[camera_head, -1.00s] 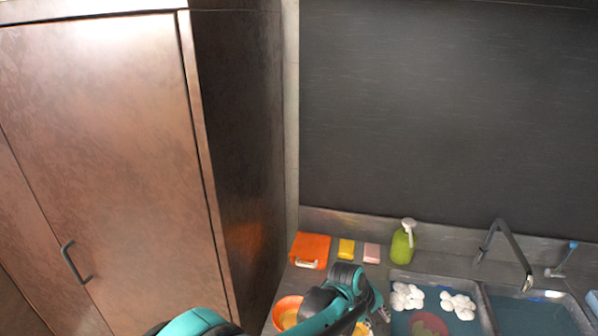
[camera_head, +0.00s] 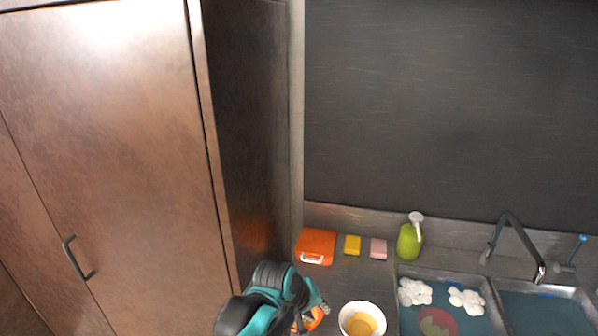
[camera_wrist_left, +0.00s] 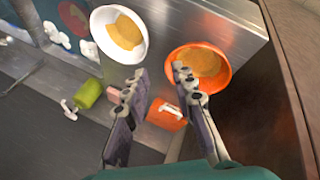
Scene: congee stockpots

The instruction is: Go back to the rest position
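My left gripper (camera_head: 312,316) is at the bottom middle of the head view, over the left end of the counter. In the left wrist view its two fingers (camera_wrist_left: 160,84) are spread apart with nothing between them. An orange bowl (camera_wrist_left: 197,67) with tan contents lies beyond the fingers; in the head view the gripper mostly hides it. A white bowl (camera_head: 362,320) with yellowish contents stands to the right of the gripper, and it also shows in the left wrist view (camera_wrist_left: 119,34). My right gripper is not in view.
A brown cabinet (camera_head: 110,130) stands close on the left. An orange box (camera_head: 316,246), a yellow sponge (camera_head: 352,245), a pink sponge (camera_head: 378,248) and a green soap bottle (camera_head: 409,240) line the counter's back. A water-filled sink (camera_head: 455,300) with foam and a faucet (camera_head: 514,240) is at right.

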